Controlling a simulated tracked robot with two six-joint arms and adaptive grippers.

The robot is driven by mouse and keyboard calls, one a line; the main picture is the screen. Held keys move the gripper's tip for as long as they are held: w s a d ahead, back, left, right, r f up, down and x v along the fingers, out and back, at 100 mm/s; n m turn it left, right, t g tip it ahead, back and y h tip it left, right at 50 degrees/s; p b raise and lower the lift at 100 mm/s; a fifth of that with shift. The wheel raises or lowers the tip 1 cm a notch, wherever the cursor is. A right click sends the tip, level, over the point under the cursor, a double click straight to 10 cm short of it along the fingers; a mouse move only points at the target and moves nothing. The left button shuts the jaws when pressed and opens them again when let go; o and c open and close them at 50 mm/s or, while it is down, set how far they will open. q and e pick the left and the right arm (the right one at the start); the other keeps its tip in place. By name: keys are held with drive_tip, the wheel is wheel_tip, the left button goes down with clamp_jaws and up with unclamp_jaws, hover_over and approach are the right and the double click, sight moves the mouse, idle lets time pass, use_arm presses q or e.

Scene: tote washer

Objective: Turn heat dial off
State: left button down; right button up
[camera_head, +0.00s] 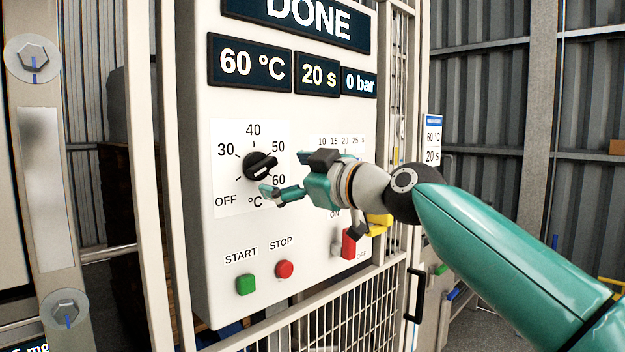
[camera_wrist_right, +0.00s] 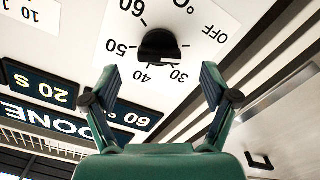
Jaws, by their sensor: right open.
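The heat dial (camera_head: 260,165) is a black knob on a white plate marked OFF, 30, 40, 50, 60 °C. My right gripper (camera_head: 285,175) is open just in front of the dial, coming from the right. In the right wrist view the dial (camera_wrist_right: 158,45) shows upside down, beyond and between the spread fingers (camera_wrist_right: 160,82), with no visible contact. Nothing is held. My left gripper is not in view.
The display (camera_head: 250,65) reads DONE, 60 °C, 20 s, 0 bar. Below the dial are a green START button (camera_head: 246,285) and a red STOP button (camera_head: 285,269). A wire grille (camera_head: 340,310) is below.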

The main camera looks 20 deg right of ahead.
drive_tip(key=v, duration=0.6)
drive_tip(key=shift+f, duration=0.1)
drive_tip(key=shift+w, duration=0.1)
